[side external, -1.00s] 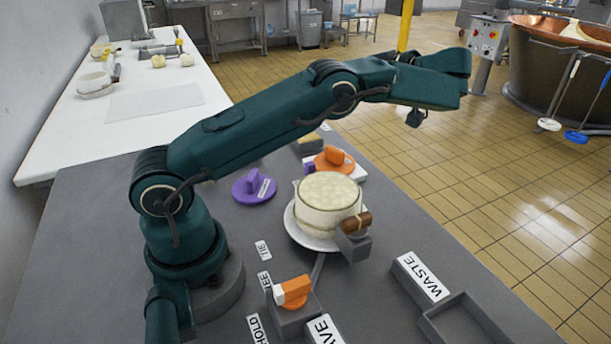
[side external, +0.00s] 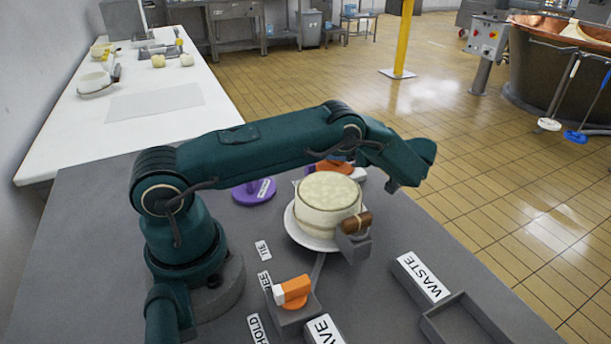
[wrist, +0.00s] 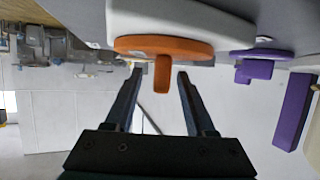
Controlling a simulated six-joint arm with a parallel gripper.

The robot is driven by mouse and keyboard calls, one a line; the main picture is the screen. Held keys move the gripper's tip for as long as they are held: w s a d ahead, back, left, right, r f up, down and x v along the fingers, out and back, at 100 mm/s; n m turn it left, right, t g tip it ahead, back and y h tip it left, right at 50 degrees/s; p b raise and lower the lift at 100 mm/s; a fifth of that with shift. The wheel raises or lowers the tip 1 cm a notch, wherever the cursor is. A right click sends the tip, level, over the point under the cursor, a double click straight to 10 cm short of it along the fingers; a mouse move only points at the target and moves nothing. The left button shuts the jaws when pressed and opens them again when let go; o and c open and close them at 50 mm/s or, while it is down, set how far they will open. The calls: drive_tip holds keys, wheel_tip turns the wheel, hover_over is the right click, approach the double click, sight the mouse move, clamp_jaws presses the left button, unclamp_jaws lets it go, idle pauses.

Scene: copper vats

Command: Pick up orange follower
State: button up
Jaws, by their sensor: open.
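The orange follower (wrist: 165,48), a flat disc with an upright grip, shows in the wrist view on a pale slab. In the side view the orange follower (side external: 337,166) is mostly hidden behind my forearm. My gripper (wrist: 160,76) is open and empty. Its two fingers appear either side of the follower's grip in the wrist picture; I cannot tell how far apart they are in depth, and no contact is visible. In the side view my wrist hangs over the far right of the bench, and the fingers are not clear.
A purple follower (side external: 254,190) lies left of the pale cheese mould (side external: 329,204), which stands on a white plate (side external: 301,234). An orange-and-white piece (side external: 292,292) sits on a grey block in front. The WASTE tray (side external: 464,318) is at the front right.

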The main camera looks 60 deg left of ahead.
drive_tip(key=shift+x, duration=1.7)
clamp_jaws()
drive_tip(key=shift+r, duration=0.15)
